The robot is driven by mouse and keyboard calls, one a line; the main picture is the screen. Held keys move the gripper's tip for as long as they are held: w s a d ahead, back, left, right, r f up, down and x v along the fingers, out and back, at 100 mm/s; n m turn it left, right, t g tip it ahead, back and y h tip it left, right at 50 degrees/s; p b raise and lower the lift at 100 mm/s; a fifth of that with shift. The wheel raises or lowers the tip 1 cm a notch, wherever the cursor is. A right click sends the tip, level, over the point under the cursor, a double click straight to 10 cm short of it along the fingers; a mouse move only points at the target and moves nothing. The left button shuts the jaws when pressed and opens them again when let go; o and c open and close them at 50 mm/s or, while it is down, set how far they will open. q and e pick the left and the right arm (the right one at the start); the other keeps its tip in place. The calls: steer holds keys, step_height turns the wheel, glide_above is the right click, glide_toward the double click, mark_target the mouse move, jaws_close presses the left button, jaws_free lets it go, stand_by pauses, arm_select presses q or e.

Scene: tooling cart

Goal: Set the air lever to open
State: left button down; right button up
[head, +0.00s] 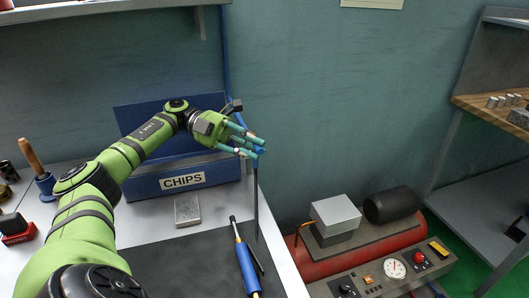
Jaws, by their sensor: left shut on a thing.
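My left gripper (258,145) reaches in from the left over the back edge of the bench. Its green fingers are closed on the air lever, a small blue part that shows only in slivers at the fingertips. The fingers hide most of the lever, so I cannot tell its angle. A thin blue air pipe (226,50) runs down the wall to just behind the gripper. My right gripper is not in view.
A blue CHIPS bin (225,172) stands under my left forearm. A metal block (187,210) and a blue-handled tool (246,268) lie on the bench (215,205). A red compressor (320,268) with a gauge panel stands at the right.

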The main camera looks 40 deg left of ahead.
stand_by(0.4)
arm_select(q)
steer(key=c, duration=1.3)
jaws_free()
